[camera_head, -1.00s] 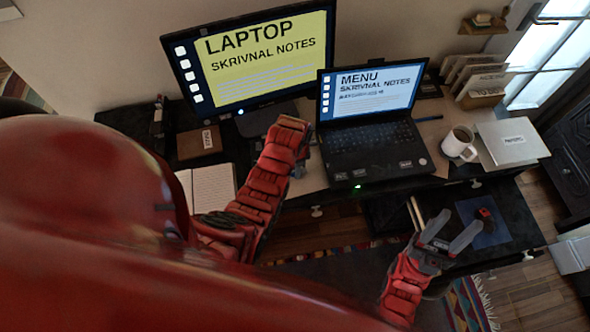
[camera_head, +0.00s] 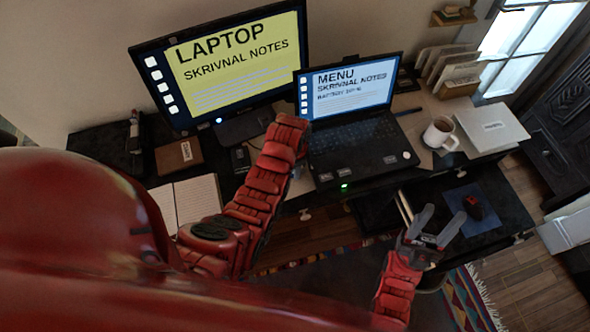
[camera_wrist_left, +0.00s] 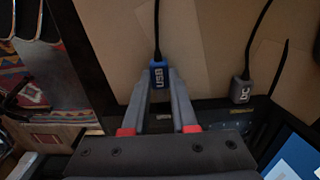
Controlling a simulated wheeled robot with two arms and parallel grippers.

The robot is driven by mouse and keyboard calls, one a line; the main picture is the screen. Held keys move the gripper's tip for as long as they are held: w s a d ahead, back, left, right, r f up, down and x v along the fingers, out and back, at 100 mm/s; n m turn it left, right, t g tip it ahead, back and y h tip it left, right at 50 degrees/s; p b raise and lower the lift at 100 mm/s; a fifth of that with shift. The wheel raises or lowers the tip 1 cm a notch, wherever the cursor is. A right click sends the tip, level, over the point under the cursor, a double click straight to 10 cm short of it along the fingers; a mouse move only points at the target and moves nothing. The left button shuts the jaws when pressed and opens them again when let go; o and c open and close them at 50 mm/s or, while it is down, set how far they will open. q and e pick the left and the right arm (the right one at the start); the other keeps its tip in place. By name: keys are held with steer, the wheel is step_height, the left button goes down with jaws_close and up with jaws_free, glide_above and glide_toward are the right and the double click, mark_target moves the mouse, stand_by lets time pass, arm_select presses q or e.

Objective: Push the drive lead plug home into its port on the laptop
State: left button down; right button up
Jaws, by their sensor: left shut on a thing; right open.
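The laptop (camera_head: 358,152) stands open on the desk. My left gripper (camera_wrist_left: 158,76) is at its left side, largely hidden behind my own red arm in the head view. In the left wrist view it is shut on a blue plug marked USB (camera_wrist_left: 158,73), whose black lead runs up the picture. Whether the plug touches or sits in a port cannot be told. A grey plug marked DC (camera_wrist_left: 240,90) is at the laptop's edge, to the right of the blue one. My right gripper (camera_head: 439,225) is open and empty in front of the desk.
A large monitor (camera_head: 225,75) stands behind left, with an open notebook (camera_head: 190,203) on the desk in front. A mug (camera_head: 440,134), a closed silver device (camera_head: 478,128) and a file rack (camera_head: 455,88) are at right. A lower surface (camera_head: 500,195) holds a blue mat.

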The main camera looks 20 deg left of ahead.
mark_target(305, 169)
arm_select(q)
steer(key=shift+b, duration=0.5)
stand_by(1.1)
steer(key=shift+w+d+b, duration=0.5)
steer(key=shift+d, duration=0.15)
steer(key=shift+w+d+b, duration=0.45)
steer(key=shift+d, duration=0.2)
stand_by(0.3)
steer(key=c, duration=0.6)
jaws_free()
steer(key=shift+r, duration=0.15)
steer(key=shift+r, duration=0.3)
step_height(305, 169, up, 4)
steer(key=shift+w+r, duration=0.1)
steer(key=shift+r, duration=0.15)
step_height(305, 169, up, 12)
steer(key=p, duration=1.1)
